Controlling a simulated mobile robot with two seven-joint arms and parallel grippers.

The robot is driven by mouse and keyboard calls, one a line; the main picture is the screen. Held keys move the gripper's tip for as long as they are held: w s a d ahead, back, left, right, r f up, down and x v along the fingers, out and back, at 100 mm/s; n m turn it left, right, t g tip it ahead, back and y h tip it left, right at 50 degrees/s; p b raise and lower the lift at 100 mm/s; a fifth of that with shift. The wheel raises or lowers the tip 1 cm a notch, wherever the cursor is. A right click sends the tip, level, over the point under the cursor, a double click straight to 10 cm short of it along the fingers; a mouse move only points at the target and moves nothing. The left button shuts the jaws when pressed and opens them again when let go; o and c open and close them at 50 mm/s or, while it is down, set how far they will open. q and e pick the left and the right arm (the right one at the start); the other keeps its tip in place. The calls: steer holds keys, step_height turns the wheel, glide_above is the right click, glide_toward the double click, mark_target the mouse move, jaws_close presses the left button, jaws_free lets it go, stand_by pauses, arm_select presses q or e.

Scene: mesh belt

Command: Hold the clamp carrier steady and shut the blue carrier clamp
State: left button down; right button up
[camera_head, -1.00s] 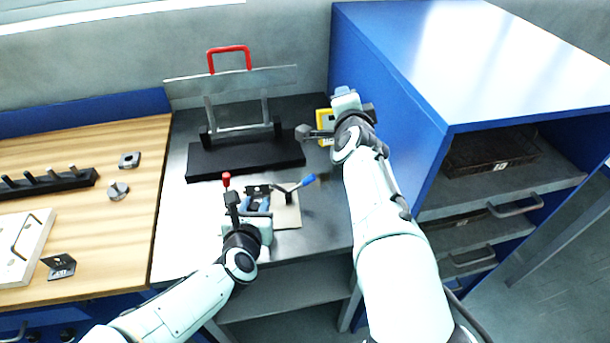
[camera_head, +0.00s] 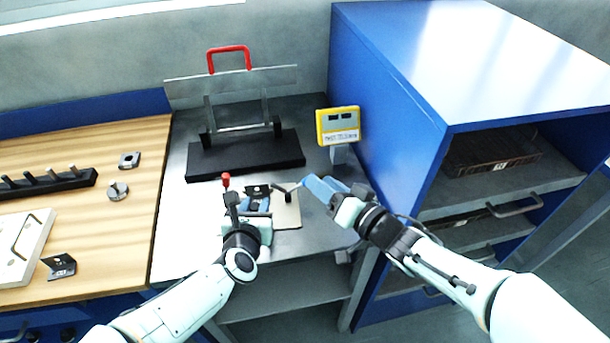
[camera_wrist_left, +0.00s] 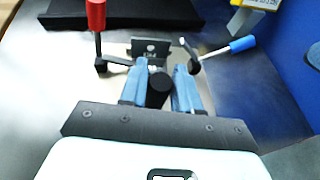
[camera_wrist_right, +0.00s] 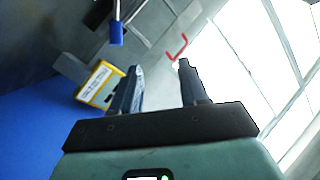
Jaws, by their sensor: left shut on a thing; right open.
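The clamp carrier (camera_head: 287,215) is a beige plate on the steel table. Its red clamp handle (camera_head: 226,181) stands upright; it also shows in the left wrist view (camera_wrist_left: 96,16). The blue carrier clamp handle (camera_wrist_left: 243,43) leans outward to the right in the left wrist view. In the head view its tip is hidden or merges with my right fingers. My left gripper (camera_head: 257,202) is shut on a dark round grip (camera_wrist_left: 158,88) of the carrier. My right gripper (camera_head: 318,187) is open beside the blue handle, which shows beyond its fingers in the right wrist view (camera_wrist_right: 116,33); contact is unclear.
A yellow device (camera_head: 338,126) stands behind my right gripper, near the blue cabinet (camera_head: 385,100). A black stand with a metal frame and red handle (camera_head: 229,58) is at the back. A wooden bench (camera_head: 130,210) with fixtures lies left. The steel table's front strip is clear.

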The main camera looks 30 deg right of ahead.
steer(key=d+f+m, duration=0.1)
steer(key=d+f+m+g, duration=0.1)
steer(key=d+f+g, duration=0.1)
steer(key=f, duration=0.1)
steer(key=shift+s+d+f+m, duration=0.1)
steer(key=shift+s+d+m, duration=0.15)
steer(key=shift+s+m, duration=0.15)
steer(key=shift+w+f, duration=0.15)
steer(key=shift+w, duration=0.15)
steer(key=x, duration=1.1)
steer(key=shift+w, duration=0.15)
